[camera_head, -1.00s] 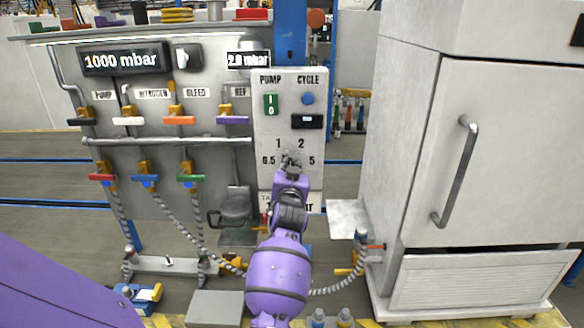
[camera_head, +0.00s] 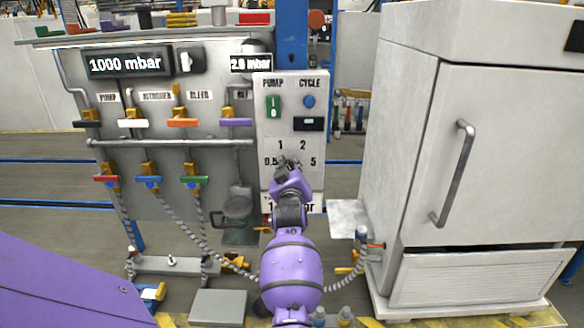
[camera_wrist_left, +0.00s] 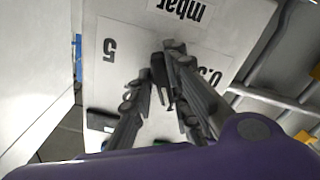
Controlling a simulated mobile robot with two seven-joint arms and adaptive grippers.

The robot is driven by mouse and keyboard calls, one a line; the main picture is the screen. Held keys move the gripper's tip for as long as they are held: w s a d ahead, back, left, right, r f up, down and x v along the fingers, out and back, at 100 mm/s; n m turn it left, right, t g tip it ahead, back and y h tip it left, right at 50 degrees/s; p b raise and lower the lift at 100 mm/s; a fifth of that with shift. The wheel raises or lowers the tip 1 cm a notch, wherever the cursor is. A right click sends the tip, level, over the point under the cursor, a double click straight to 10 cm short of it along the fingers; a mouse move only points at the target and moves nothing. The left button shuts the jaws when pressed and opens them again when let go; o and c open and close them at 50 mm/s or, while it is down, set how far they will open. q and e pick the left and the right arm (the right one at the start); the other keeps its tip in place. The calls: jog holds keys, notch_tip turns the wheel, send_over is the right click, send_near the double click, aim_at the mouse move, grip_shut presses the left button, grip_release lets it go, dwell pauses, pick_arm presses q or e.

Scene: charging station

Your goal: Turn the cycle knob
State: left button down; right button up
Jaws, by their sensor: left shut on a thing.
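The white control panel (camera_head: 262,130) carries a green PUMP switch (camera_head: 273,107), a blue CYCLE button (camera_head: 309,101) and a small dark display (camera_head: 308,124). Below them is a dial marked 0.5, 1, 2 and 5. My left gripper (camera_head: 289,166) is at the middle of this dial, shut on its knob and hiding most of it in the head view. In the left wrist view the dark knob (camera_wrist_left: 160,72) sits between the fingers of my left gripper (camera_wrist_left: 157,68), against the white panel face (camera_wrist_left: 85,45). My right gripper is not in view.
Left of the panel stands a grey valve board (camera_head: 215,165) with several coloured handles and hoses (camera_head: 180,225). A white cabinet (camera_head: 400,130) with a long handle (camera_head: 455,170) stands to the right. A small shelf (camera_head: 348,215) juts out between panel and cabinet.

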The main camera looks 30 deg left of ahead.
pick_arm(q)
jog(key=shift+s+a+f, duration=0.1)
jog(key=shift+s+a, duration=0.1)
jog(key=shift+a, duration=0.15)
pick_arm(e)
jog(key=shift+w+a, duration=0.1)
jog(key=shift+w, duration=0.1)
pick_arm(q)
jog(key=c, duration=1.8)
grip_release()
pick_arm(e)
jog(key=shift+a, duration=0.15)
pick_arm(q)
jog(key=shift+d, duration=0.15)
jog(key=v, duration=1.2)
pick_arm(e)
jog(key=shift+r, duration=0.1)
